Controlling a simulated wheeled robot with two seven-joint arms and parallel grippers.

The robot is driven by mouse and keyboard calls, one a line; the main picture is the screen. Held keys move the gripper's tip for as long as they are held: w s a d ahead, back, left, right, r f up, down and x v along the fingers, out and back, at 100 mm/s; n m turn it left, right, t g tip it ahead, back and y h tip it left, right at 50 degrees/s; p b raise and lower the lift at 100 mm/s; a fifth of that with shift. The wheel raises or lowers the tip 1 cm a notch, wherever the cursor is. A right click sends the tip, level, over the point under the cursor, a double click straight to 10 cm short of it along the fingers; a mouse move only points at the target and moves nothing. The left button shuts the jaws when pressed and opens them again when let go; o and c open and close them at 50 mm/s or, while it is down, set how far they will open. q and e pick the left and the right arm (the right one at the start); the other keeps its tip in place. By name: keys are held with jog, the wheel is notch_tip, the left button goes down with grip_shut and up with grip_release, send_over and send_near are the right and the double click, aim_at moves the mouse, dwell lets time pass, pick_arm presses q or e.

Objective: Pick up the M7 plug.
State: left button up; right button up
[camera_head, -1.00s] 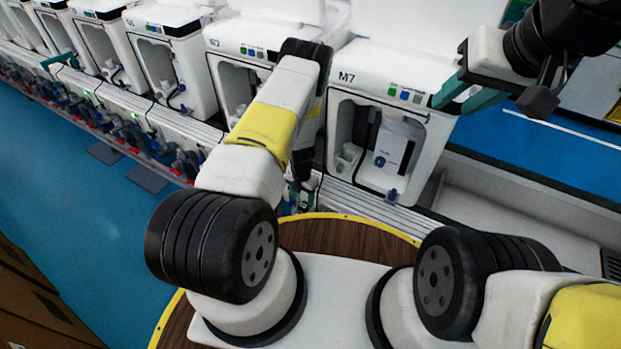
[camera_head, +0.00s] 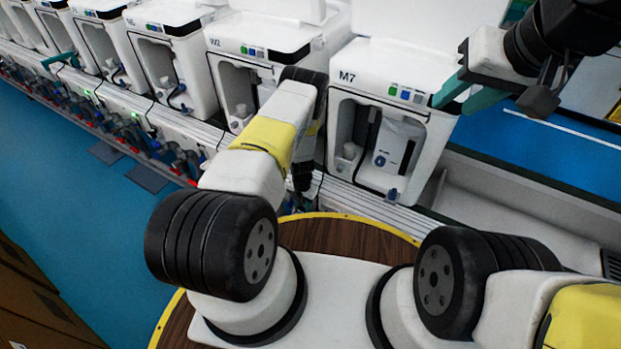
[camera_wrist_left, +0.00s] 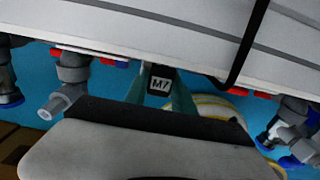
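The M7 plug, marked by a dark label reading M7 (camera_wrist_left: 160,86), shows in the left wrist view just beyond my gripper body. The teal fingers of my left gripper (camera_wrist_left: 160,78) stand on either side of it. I cannot tell whether they press on it or leave a small gap. In the head view my left arm reaches down in front of the M7 machine (camera_head: 395,95), and its fingers are hidden below the wrist. My right gripper (camera_head: 468,93) is at the upper right, its teal fingers apart and empty, by the machine's right corner.
Several similar white machines stand in a row to the left. A rail with grey fittings (camera_wrist_left: 72,75) and red and blue parts runs below them. A black cable (camera_wrist_left: 245,45) crosses the white rail in the wrist view.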

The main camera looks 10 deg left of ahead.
aim_at(303, 206)
pick_arm(q)
jog(key=shift+r, duration=0.1)
grip_shut()
jog(key=shift+r, duration=0.55)
notch_tip(303, 206, up, 2)
jog(key=shift+w+r, duration=0.1)
jog(key=shift+r, duration=0.05)
jog(key=s+d, duration=0.3)
jog(key=s, duration=0.4)
jog(key=s+d+r, duration=0.1)
jog(key=s+d, duration=0.2)
jog(key=s, duration=0.5)
jog(key=shift+s+d+r, duration=0.15)
jog(key=shift+d+r, duration=0.05)
jog(key=w+a, duration=0.2)
jog(key=a, duration=0.3)
jog(key=shift+w+a, duration=0.2)
jog(key=shift+a, duration=0.1)
jog(key=shift+w+d, duration=0.1)
